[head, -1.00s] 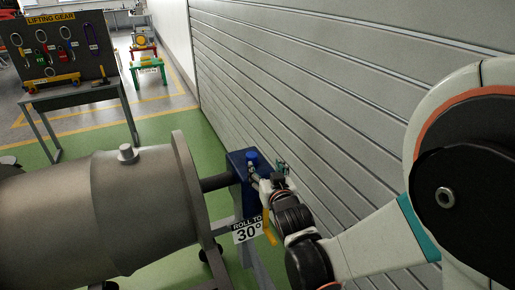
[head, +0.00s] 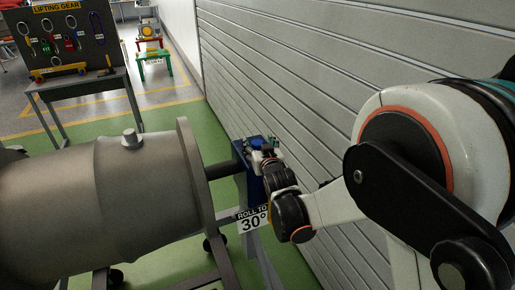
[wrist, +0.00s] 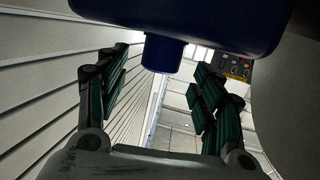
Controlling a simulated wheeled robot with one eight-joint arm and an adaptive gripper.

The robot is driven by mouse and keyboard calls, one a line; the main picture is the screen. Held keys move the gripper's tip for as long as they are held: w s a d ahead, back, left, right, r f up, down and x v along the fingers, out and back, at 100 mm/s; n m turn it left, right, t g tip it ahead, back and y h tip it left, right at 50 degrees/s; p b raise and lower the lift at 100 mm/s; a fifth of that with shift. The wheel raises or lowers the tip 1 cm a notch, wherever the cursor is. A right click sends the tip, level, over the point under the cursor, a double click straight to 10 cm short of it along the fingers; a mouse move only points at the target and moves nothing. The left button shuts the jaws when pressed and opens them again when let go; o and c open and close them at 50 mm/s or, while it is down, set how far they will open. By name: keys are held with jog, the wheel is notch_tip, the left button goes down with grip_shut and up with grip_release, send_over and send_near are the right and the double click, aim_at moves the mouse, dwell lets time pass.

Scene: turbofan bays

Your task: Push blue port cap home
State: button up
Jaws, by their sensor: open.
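The blue port cap (wrist: 163,53) is a short blue cylinder sticking out of the larger dark blue housing (wrist: 175,14) at the top of the wrist view. My gripper (wrist: 160,66) is open, with one dark green padded finger on each side of the cap and gaps between. The cap lies between the fingertips and nothing is gripped. In the head view my gripper (head: 263,142) is at the top of the blue housing (head: 246,184), with blue showing between its fingers. How deep the cap sits in its port cannot be told.
A large grey metal engine body (head: 95,205) with a flange stands left of the housing. A "ROLL TO 30°" sign (head: 252,220) hangs below the housing. A slatted grey wall (head: 320,90) runs close on the right. Green floor is clear behind the engine, before the lifting gear board (head: 65,40).

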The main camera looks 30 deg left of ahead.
aim_at(258, 142)
jog(key=x, duration=0.3)
jog(key=shift+f+b, duration=0.25)
jog(key=shift+b, duration=0.1)
jog(key=c, duration=1)
jog(key=shift+r, duration=0.15)
